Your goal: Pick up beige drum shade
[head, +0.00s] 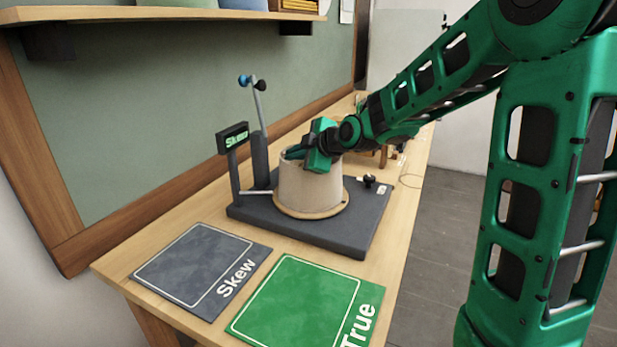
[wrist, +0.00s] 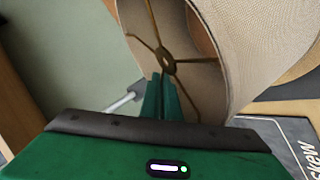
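The beige drum shade (head: 312,190) stands upright on a round wooden disc (head: 312,213) on a dark base plate (head: 350,238). In the wrist view the shade (wrist: 262,45) shows its open end, with brass spokes meeting at a hub. My gripper (head: 296,153) is at the shade's upper left rim in the head view. In the wrist view its two green fingers (wrist: 161,98) are close together at the rim, seemingly with the thin wall pinched between them. The exact contact is partly hidden.
A small display (head: 234,138) reading "Skew" and a post with two knobs (head: 259,130) stand left of the shade. A grey "Skew" mat (head: 192,265) and a green "True" mat (head: 300,305) lie in front. A shelf (head: 160,14) hangs above.

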